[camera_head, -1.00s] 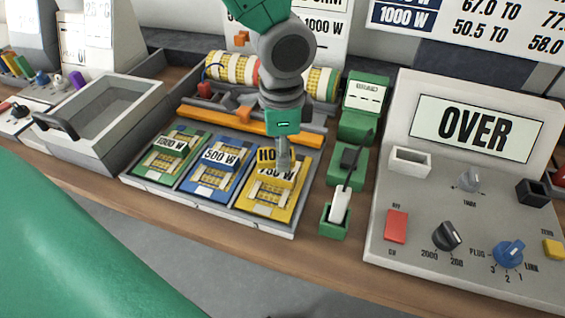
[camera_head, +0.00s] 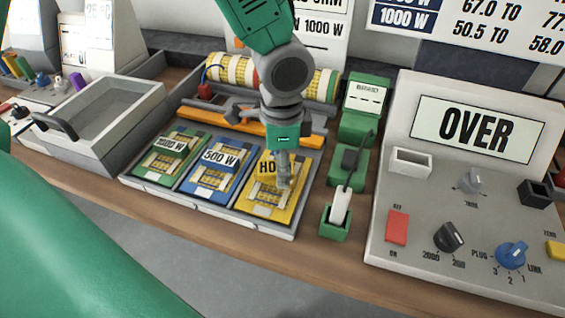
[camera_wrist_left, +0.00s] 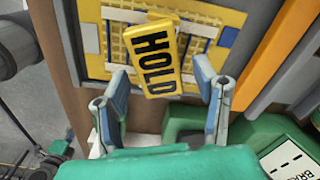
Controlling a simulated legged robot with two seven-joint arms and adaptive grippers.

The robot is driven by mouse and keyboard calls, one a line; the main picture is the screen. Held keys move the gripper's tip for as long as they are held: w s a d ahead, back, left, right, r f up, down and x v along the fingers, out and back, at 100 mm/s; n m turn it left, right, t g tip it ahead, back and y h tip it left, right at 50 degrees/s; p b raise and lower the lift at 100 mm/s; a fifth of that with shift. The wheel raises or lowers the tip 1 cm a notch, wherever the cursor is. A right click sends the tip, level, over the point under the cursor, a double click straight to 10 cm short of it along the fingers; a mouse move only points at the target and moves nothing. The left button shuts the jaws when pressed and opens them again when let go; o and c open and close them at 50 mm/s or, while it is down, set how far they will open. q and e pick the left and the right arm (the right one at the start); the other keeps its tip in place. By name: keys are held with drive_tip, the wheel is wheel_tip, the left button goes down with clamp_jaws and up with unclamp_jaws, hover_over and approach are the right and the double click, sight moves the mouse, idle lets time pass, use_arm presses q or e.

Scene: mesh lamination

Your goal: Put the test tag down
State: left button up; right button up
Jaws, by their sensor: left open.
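The yellow test tag (camera_head: 266,168), marked HOLD, lies over the upper part of the yellow card (camera_head: 262,208) in the rack. In the left wrist view the tag (camera_wrist_left: 156,57) sits slightly turned on the yellow card (camera_wrist_left: 233,18). My left gripper (camera_head: 284,182) is low over the card and hides the tag's right part in the head view. In the left wrist view its fingers (camera_wrist_left: 162,76) are spread, one on each side of the tag's lower end, with gaps to it. My right gripper is not in view.
A blue 500 W card (camera_head: 213,178) and a green 1000 W card (camera_head: 165,165) lie left of the yellow one. An orange bar (camera_head: 240,122) runs behind. A green holder (camera_head: 334,228) and a control panel reading OVER (camera_head: 400,180) stand to the right.

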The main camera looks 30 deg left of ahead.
use_arm(q)
wheel_tip(320, 180, up, 12)
drive_tip(key=p, duration=0.2)
idle(0.5)
